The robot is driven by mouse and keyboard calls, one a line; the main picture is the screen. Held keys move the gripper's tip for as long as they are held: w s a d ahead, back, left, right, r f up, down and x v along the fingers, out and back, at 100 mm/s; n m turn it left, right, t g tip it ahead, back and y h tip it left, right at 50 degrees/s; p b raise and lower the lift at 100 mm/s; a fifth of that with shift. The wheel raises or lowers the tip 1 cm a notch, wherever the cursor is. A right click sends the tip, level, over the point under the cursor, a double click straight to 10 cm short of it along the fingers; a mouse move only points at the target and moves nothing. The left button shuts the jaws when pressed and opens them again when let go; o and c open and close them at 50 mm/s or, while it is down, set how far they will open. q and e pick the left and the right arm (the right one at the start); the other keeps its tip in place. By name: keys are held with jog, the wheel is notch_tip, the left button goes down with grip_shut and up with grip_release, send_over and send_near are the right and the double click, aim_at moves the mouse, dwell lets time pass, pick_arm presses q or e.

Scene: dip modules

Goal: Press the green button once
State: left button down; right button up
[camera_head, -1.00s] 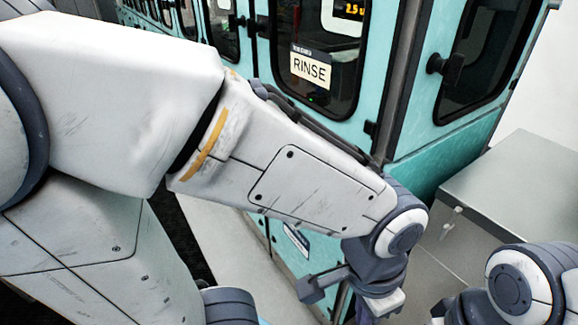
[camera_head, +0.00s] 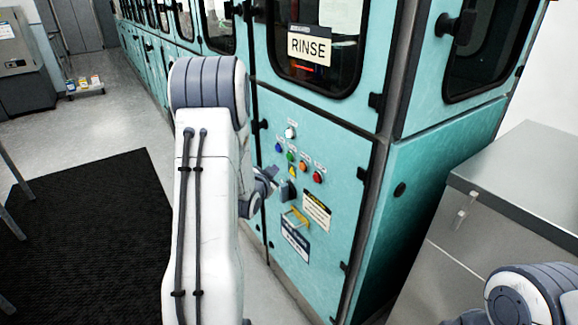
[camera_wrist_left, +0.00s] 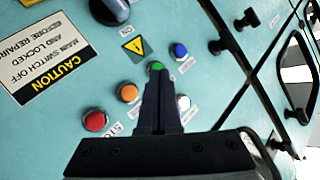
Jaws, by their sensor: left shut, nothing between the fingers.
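The green button (camera_head: 290,156) sits among coloured buttons on the teal cabinet panel. In the left wrist view the green button (camera_wrist_left: 156,66) shows just beyond my left fingertips, which overlap its lower edge. My left gripper (camera_head: 273,174) is beside the panel in the head view, partly hidden by my own arm. In the wrist view its dark fingers (camera_wrist_left: 156,84) are together and empty, pointing at the green button. I cannot tell whether they touch it. My right arm shows at the lower right, but its gripper is out of view.
Close around are a blue button (camera_wrist_left: 179,51), an orange button (camera_wrist_left: 128,92), a red button (camera_wrist_left: 95,120) and a white button (camera_wrist_left: 183,102). A dark rotary switch (camera_wrist_left: 110,10) and a caution label (camera_wrist_left: 48,58) are nearby. A grey metal box (camera_head: 520,190) stands at the right.

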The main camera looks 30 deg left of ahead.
aim_at(290, 157)
pick_arm(q)
jog(key=s+a+t+y, duration=0.1)
jog(key=s+a, duration=0.1)
jog(key=a, duration=0.3)
jog(key=shift+s+a+f+y, duration=0.25)
jog(key=shift+f+y, duration=0.1)
jog(key=shift+y, duration=0.05)
jog(key=shift+w+d, duration=0.1)
jog(key=shift+w, duration=0.05)
jog(key=w+d, duration=0.3)
jog(key=w, duration=0.5)
jog(key=shift+d, duration=0.15)
dwell(1.6)
jog(key=shift+w+d, duration=0.15)
jog(key=shift+w, duration=0.2)
